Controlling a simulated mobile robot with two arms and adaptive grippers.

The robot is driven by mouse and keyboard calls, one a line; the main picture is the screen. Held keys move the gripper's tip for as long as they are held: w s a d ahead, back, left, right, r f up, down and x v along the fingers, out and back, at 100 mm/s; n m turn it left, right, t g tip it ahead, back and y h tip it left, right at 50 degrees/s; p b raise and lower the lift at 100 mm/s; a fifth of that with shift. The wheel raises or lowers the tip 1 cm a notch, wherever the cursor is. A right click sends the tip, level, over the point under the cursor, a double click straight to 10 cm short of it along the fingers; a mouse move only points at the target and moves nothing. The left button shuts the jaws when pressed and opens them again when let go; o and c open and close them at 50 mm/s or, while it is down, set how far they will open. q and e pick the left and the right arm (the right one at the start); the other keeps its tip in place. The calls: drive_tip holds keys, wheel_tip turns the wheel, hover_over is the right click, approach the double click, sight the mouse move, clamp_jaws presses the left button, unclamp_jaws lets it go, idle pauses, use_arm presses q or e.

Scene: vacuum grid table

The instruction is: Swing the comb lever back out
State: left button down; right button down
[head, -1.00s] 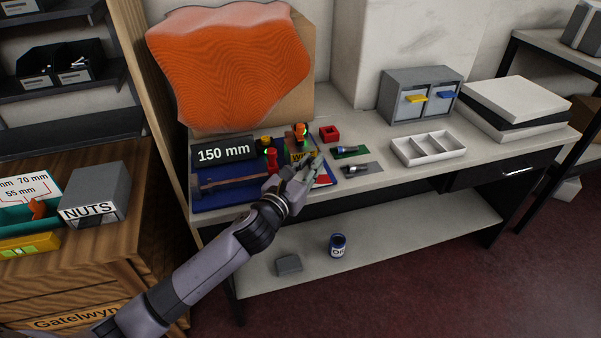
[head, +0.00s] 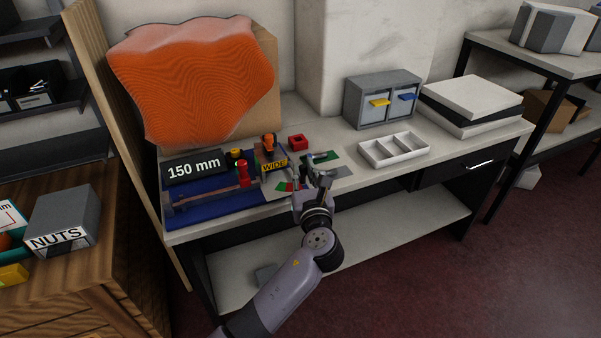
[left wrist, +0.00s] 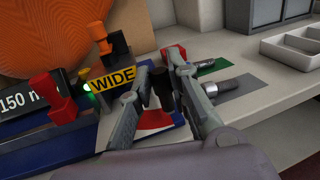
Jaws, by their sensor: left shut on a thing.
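The fixture has a block with a yellow WIDE label (head: 274,166); an orange and black knob (head: 268,143) stands on top of it. My left gripper (head: 310,180) is just to the right of this block, above a flat plate with red and green patches (head: 285,187). In the left wrist view its fingers (left wrist: 163,88) are closed around a dark upright handle (left wrist: 164,92), which looks like the comb lever's grip. The rest of the lever is hidden by the fingers. The WIDE label also shows there (left wrist: 113,79), left of the fingers. My right gripper is out of view.
A red post (head: 245,175) and a 150 mm sign (head: 194,168) stand at the left of the blue base. Right of the gripper lie small tools on green and grey mats (head: 320,158). A white divided tray (head: 394,150) is farther right. A red box (head: 298,142) is behind.

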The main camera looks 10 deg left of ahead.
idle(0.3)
use_arm(q)
drive_tip(key=c, duration=1.8)
unclamp_jaws()
drive_tip(key=shift+d, duration=0.1)
drive_tip(key=v, duration=1.2)
